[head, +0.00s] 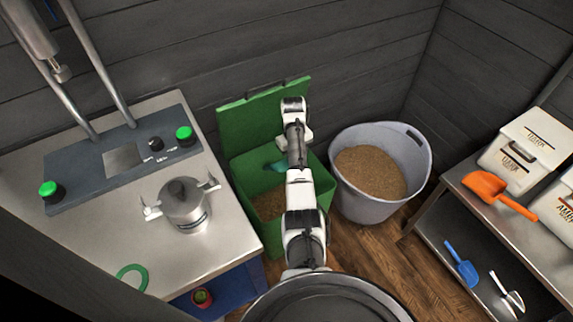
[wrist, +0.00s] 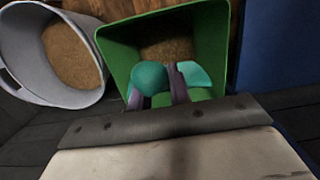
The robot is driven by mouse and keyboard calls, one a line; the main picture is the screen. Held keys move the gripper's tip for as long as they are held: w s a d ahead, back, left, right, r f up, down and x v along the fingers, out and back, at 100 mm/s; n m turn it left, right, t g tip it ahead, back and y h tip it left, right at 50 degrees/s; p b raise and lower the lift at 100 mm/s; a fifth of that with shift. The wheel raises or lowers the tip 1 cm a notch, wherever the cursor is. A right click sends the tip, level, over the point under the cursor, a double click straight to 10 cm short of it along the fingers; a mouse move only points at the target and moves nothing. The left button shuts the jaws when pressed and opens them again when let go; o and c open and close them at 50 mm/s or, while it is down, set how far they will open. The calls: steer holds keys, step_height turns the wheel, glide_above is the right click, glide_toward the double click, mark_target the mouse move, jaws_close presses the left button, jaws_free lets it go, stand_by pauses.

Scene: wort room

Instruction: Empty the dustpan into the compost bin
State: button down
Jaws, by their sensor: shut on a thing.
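The green compost bin (head: 241,192) stands beside the steel table with its lid (head: 237,122) open at the back. Brown grainy matter shows inside. My gripper (wrist: 157,84) is shut on the teal dustpan (wrist: 150,77), seen in the wrist view as a rounded teal part between the fingers and a paler flat part at right. In the head view a bit of the teal dustpan (head: 279,167) shows over the bin's opening, beside my arm. The bin's green wall (wrist: 117,60) surrounds it in the wrist view. Whether the pan holds anything, and its exact tilt, cannot be told.
A grey tub (head: 360,207) of brown grain stands right of the bin. The steel table (head: 115,205) at left carries a metal pot (head: 185,205). A shelf (head: 455,222) at right holds an orange scoop (head: 497,192) and white boxes.

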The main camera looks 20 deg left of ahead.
steer(key=shift+s+d+r+y, duration=0.1)
steer(key=shift+r+y, duration=0.1)
steer(key=shift+y, duration=0.1)
steer(key=t+y, duration=0.1)
steer(key=r+t+y, duration=0.1)
steer(key=d+t+y, duration=0.1)
steer(key=shift+s+r+y, duration=0.15)
steer(key=shift+s+y, duration=0.2)
steer(key=shift+y, duration=0.05)
steer(key=shift+s+d+r+t+y+b, duration=0.1)
steer(key=shift+t+y+b, duration=0.4)
steer(key=shift+b, duration=0.05)
steer(key=shift+d+r+t+y+b, duration=0.1)
steer(key=shift+t+y+b, duration=0.4)
steer(key=shift+a+r+t+y, duration=0.1)
steer(key=shift+r+t+y, duration=0.2)
steer(key=shift+r+y, duration=0.15)
